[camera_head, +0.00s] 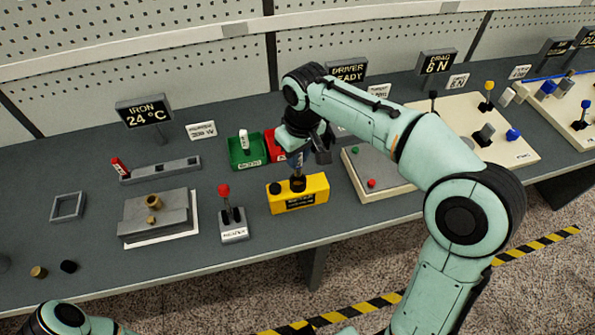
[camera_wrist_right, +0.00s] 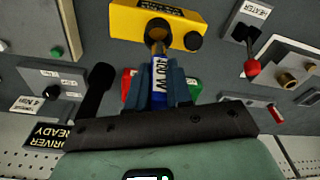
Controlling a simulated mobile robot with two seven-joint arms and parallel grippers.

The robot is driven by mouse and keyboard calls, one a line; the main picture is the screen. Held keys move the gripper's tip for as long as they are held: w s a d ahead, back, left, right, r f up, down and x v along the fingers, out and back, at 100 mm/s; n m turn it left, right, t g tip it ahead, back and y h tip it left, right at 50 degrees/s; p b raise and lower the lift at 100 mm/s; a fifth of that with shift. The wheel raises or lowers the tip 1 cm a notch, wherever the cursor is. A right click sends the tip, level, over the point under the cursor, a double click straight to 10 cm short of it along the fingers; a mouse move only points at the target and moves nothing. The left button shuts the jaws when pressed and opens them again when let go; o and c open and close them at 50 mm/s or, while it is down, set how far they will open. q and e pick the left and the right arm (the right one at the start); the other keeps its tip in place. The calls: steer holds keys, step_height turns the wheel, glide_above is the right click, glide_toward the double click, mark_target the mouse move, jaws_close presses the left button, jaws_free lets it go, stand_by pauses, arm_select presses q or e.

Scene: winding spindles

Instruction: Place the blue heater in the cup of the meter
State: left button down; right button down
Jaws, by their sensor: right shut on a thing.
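The yellow meter (camera_head: 317,189) stands near the table's front edge. Its dark round cup (camera_head: 298,184) is on top, and it also shows in the wrist view (camera_wrist_right: 158,24). My right gripper (camera_head: 299,160) is directly above the cup, pointing down. It is shut on the blue heater (camera_wrist_right: 158,85), which carries a white label reading 400 W. The heater's metallic tip (camera_wrist_right: 156,45) points at the cup. I cannot tell whether the tip is inside it. In the head view the heater is mostly hidden by the gripper. My left gripper is out of view.
A green bin (camera_head: 246,164) and a red bin (camera_head: 272,143) stand behind the meter. A red-knobbed lever (camera_head: 224,191) is to its left. A pale panel with buttons (camera_head: 372,184) is to its right. The table front between the lever and the left blocks is clear.

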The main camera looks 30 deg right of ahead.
mark_target(297, 170)
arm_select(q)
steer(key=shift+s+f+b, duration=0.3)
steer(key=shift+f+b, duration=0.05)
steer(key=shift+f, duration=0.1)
arm_select(e)
steer(key=shift+f, duration=2.55)
steer(key=shift+f, duration=0.2)
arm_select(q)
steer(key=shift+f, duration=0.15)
arm_select(e)
steer(key=c, duration=1)
jaws_free()
steer(key=shift+c, duration=0.2)
steer(key=shift+r, duration=0.1)
steer(key=shift+r, duration=0.3)
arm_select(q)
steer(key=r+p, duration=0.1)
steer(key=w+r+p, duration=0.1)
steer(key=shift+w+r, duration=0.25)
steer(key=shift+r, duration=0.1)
arm_select(e)
step_height(297, 170, up, 12)
steer(key=s, duration=0.1)
steer(key=shift+s+f, duration=0.2)
